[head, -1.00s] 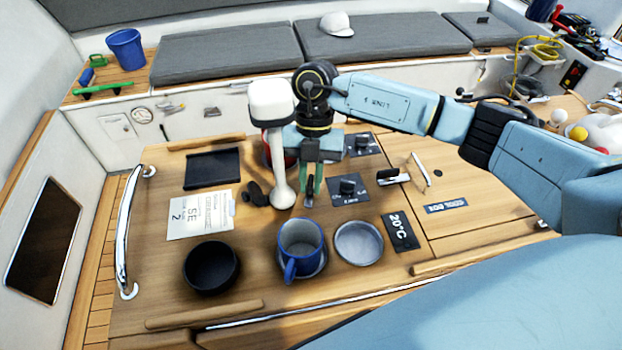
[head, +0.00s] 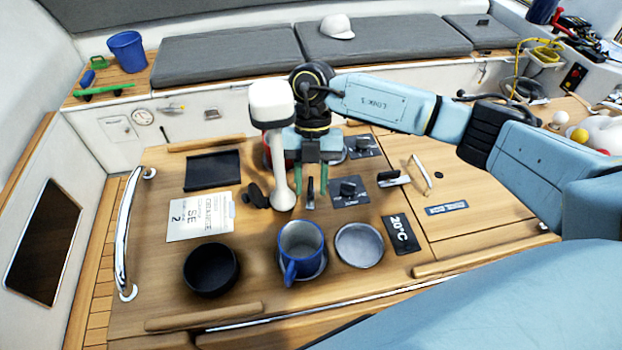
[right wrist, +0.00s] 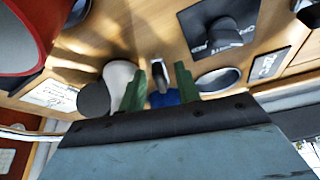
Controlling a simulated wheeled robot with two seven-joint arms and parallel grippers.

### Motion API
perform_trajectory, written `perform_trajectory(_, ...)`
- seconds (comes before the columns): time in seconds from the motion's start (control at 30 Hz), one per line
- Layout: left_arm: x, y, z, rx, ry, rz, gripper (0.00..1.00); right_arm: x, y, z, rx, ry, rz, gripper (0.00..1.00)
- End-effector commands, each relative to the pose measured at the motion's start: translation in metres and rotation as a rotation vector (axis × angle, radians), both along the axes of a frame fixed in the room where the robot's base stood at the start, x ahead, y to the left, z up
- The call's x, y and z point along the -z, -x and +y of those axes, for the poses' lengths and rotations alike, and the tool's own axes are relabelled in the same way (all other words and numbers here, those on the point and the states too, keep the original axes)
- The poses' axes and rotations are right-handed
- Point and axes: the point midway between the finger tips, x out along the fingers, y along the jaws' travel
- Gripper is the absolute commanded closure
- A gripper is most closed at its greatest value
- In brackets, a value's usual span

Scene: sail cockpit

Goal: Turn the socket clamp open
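A small upright grey lever (head: 310,194), which looks like the socket clamp, stands on the wooden table beside the foot of a white post (head: 283,192). My right gripper (head: 311,183) points down over it, its green fingers apart. In the right wrist view the lever (right wrist: 161,88) shows between the open fingers (right wrist: 160,86), with gaps at both sides. I cannot tell whether either finger touches it. The wrist body hides its lower part there. My left gripper is not in view.
A black knob on a plate (head: 349,190) is close right of the lever. A blue mug (head: 301,250), a grey dish (head: 359,244) and a black bowl (head: 211,269) stand nearer. A dark rounded piece (head: 257,195) lies left of the post. A red object (right wrist: 22,35) shows in the wrist view.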

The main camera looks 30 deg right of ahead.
Motion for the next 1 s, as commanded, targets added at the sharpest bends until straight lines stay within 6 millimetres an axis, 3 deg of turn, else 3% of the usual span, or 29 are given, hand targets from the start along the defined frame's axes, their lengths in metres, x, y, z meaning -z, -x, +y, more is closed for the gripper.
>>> perform_trajectory(0.27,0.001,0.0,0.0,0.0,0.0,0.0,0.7,-0.006,-0.002,-0.001,0.0,-0.001,0.0,0.67)
perform_trajectory(0.8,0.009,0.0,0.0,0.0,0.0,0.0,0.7,-0.104,-0.038,-0.02,0.001,-0.001,-0.002,0.67)
perform_trajectory(1.0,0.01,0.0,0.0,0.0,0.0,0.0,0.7,-0.121,-0.044,-0.024,0.0,0.0,0.0,0.67)
